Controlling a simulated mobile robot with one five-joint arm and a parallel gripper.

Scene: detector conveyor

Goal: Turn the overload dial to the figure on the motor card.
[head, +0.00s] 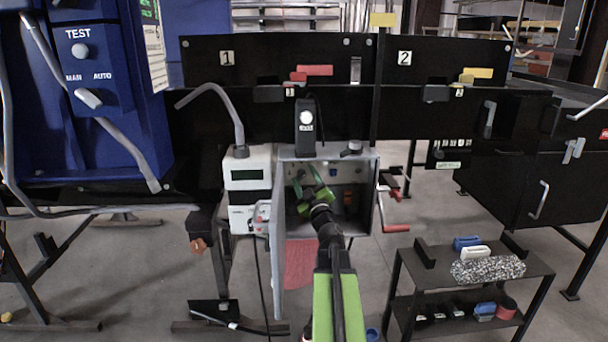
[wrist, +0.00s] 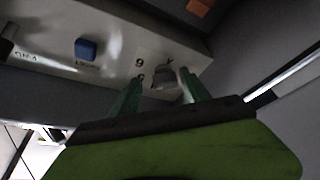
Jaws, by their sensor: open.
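The overload dial (wrist: 165,79) is a small grey knob on the light panel in the wrist view, with a pale figure plate beside it. A digit that looks like 6 or 9 shows there; the setting is not clear. My gripper (wrist: 158,86) is open, with one green finger on each side of the dial. I cannot tell whether the fingers touch it. In the head view my gripper (head: 311,190) reaches into the open grey box (head: 366,200), and the dial is not distinct there. I cannot pick out the motor card for sure.
A blue button (wrist: 86,48) sits on the panel left of the dial. The box's open door (head: 279,240) stands left of my arm. A white meter unit (head: 247,190) is beside the box, and a red crank handle (head: 396,228) is at its right.

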